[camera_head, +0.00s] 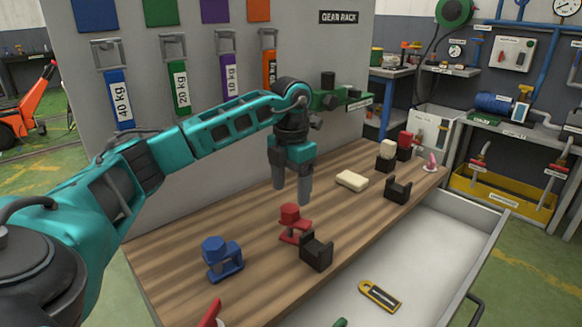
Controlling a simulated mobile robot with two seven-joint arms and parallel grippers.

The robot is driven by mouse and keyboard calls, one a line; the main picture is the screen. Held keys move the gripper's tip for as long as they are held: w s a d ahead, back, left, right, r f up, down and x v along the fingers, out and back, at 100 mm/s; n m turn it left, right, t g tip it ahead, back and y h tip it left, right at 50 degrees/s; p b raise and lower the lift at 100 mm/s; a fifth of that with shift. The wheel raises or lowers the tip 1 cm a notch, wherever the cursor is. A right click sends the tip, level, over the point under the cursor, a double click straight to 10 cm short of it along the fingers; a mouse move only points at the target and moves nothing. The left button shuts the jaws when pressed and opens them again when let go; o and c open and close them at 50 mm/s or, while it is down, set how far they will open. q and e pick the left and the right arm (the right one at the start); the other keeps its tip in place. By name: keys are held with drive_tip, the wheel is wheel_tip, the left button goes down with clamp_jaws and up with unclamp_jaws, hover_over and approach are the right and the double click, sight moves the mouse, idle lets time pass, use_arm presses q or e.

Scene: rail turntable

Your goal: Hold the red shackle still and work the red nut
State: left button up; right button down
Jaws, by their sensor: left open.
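A red shackle (294,233) stands on the wooden bench top, with a red nut (289,212) on its upper part. A black block with a notch (316,252) stands close beside it at the lower right; I cannot tell whether they touch. My left gripper (292,194) points down with its fingers apart and nothing between them. It shows just above the red nut in the picture, apart from it. My right gripper is not in view.
A blue shackle-like piece (224,262) stands to the left. A cream block (352,181), another black notched block (397,190) and another red piece (406,143) lie farther along. An open drawer (430,250) holds a yellow-and-black tag (380,296). A grey panel (200,170) rises behind the bench.

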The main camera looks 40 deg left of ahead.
sight(290, 207)
use_arm(q)
drive_tip(key=shift+f, duration=2.3)
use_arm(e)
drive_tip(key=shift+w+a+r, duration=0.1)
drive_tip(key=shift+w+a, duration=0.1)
use_arm(q)
drive_tip(key=c, duration=1)
drive_tip(key=o, duration=0.4)
drive_tip(key=shift+r, duration=0.1)
drive_tip(key=c, duration=0.7)
drive_tip(key=shift+o, duration=0.2)
drive_tip(key=shift+n, duration=0.5)
drive_tip(key=n+p, duration=0.2)
drive_tip(key=n, duration=0.2)
drive_tip(key=shift+p, duration=0.35)
drive_tip(key=shift+a+n, duration=0.1)
drive_tip(key=shift+n, duration=0.4)
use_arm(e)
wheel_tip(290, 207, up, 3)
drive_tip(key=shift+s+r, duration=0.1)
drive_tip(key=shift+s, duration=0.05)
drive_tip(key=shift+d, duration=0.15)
